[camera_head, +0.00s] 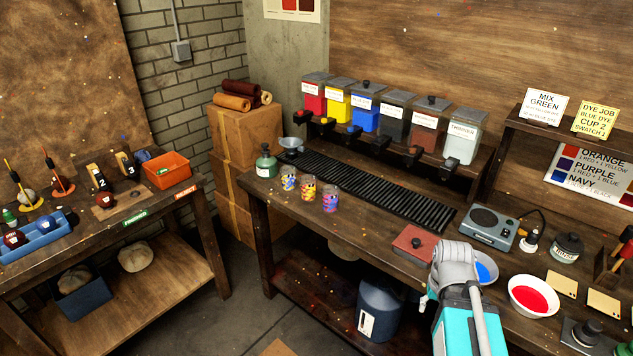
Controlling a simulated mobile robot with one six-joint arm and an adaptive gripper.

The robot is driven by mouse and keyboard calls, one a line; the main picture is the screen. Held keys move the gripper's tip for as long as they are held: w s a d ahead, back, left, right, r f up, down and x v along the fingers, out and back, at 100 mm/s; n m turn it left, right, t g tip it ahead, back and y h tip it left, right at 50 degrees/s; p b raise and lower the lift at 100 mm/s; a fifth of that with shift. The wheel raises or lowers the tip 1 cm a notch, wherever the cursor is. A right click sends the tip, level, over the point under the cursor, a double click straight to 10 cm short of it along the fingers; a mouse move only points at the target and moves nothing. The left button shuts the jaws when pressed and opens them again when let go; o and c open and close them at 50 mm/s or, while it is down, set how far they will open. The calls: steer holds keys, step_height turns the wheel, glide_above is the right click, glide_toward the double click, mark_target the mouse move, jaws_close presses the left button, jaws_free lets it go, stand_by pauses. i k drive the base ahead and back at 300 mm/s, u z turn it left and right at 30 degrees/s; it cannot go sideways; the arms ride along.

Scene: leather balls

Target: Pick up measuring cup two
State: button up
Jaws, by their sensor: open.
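Three small measuring cups stand upright in a row on the workbench, left of centre: a left cup (288,182), a middle cup (308,187) and a right cup (330,198). They have patchy yellow, blue and red colouring. Their numbers are too small to read, so I cannot tell which is cup two. My grey and teal arm rises at the bottom right, apart from the cups. My gripper's fingers do not show.
A green bottle (266,162) stands left of the cups, with a funnel (291,146) behind. A black grate (380,190) lies under several dye dispensers (365,110). A red pad (415,243), a scale (488,227) and a red-filled bowl (533,296) are to the right.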

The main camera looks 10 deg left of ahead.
mark_target(308, 188)
steer(key=u, duration=0.3)
steer(key=i, duration=0.85)
steer(key=u, duration=0.6)
